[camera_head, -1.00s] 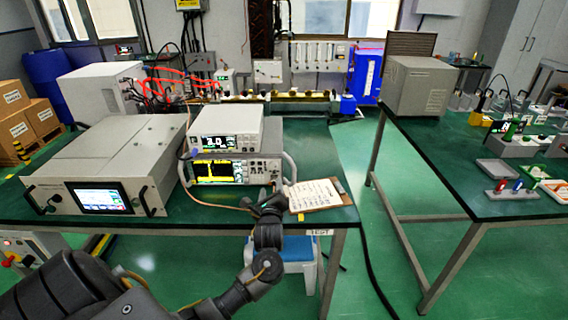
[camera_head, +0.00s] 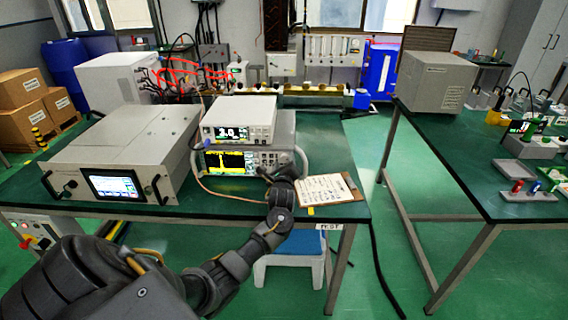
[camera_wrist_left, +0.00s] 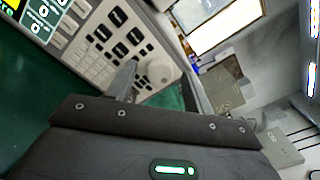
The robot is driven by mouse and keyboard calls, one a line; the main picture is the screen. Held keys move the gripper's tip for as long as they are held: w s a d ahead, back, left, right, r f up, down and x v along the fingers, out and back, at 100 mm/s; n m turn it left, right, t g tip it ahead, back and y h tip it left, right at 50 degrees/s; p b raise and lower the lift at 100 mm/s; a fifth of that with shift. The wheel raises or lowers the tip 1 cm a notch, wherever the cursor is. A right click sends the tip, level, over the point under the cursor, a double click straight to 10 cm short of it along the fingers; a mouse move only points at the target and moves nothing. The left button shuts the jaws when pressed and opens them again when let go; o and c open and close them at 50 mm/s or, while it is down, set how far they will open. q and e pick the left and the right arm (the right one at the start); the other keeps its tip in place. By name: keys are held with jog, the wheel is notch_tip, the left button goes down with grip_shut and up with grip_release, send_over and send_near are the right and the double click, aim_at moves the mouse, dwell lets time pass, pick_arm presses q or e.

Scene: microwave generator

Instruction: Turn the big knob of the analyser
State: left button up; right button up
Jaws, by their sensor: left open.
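The analyser (camera_head: 232,161) is the lower grey instrument with a yellow-and-black screen, on the green bench in the head view. Its keypad panel (camera_wrist_left: 95,50) shows in the left wrist view. The big round pale knob (camera_wrist_left: 160,71) sits at the panel's lower right corner there. My left gripper (camera_head: 268,173) is at the analyser's front right. In the left wrist view its two fingers (camera_wrist_left: 158,60) are apart, and the knob shows between them. I cannot tell whether they touch it. In the head view the gripper hides the knob. My right gripper is not in view.
A white instrument (camera_head: 239,119) stands on the analyser. A grey side handle (camera_head: 304,160) sticks out at its right. A clipboard (camera_head: 324,189) lies right of the gripper. A large grey unit (camera_head: 125,150) stands to the left.

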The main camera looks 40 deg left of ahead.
pick_arm(q)
jog(key=shift+a, duration=0.1)
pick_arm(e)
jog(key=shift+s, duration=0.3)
pick_arm(q)
jog(key=shift+c, duration=0.7)
jog(key=shift+w, duration=0.1)
jog(key=c, duration=0.8)
jog(key=shift+c, duration=0.2)
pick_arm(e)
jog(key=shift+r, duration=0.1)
